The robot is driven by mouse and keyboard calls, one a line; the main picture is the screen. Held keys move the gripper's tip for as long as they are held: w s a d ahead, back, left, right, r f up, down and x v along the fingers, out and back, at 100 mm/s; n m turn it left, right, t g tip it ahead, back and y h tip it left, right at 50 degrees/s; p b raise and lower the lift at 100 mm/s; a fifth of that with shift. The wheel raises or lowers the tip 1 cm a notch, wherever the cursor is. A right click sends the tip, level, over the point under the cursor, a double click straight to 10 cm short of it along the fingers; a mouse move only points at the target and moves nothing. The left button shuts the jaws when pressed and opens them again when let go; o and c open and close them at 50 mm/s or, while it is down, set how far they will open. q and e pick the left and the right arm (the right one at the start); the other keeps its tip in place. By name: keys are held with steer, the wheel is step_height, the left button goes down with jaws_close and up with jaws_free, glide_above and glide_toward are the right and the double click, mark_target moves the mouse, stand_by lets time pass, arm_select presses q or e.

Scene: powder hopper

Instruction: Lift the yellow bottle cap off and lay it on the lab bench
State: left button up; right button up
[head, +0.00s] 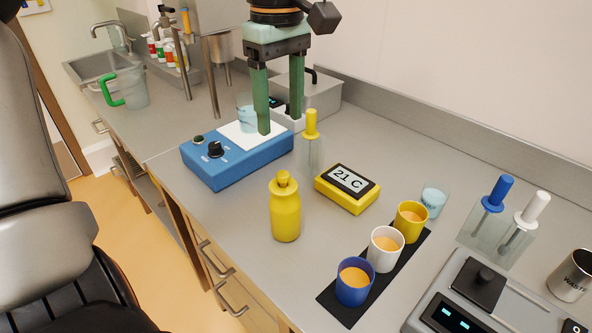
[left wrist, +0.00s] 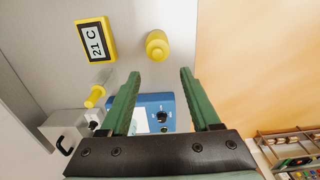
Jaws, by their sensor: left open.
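The yellow bottle (head: 286,216) stands upright on the lab bench (head: 235,220), near its front edge. Its yellow cap (head: 284,180), with a small knob on top, sits on the bottle's neck. My left gripper (head: 279,122) is open and empty, its green fingers pointing down above the blue device, behind the bottle and higher than it. In the left wrist view the bottle and cap (left wrist: 157,45) show beyond the open fingertips (left wrist: 160,73), between them and apart from them. My right gripper is not in view.
A blue device (head: 225,165) with a white plate stands below the left gripper. A clear holder with a yellow-handled tool (head: 311,123) and a yellow thermometer (head: 347,188) stand close to the bottle. Three cups stand on a black mat (head: 328,299). Bare bench lies left of the bottle.

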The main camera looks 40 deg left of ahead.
arm_select(q)
glide_above(283, 173)
steer(key=s, duration=0.1)
steer(key=f, duration=0.5)
steer(key=shift+d+f, duration=0.2)
steer(key=shift+f, duration=0.2)
steer(key=shift+w+a+f, duration=0.1)
steer(key=shift+w+f, duration=0.05)
steer(key=shift+f, duration=0.8)
steer(key=shift+w+a+f, duration=0.1)
steer(key=shift+w+f, duration=0.05)
steer(key=shift+f, duration=0.75)
steer(key=shift+w+f, duration=0.15)
steer(key=shift+f, duration=0.8)
jaws_close()
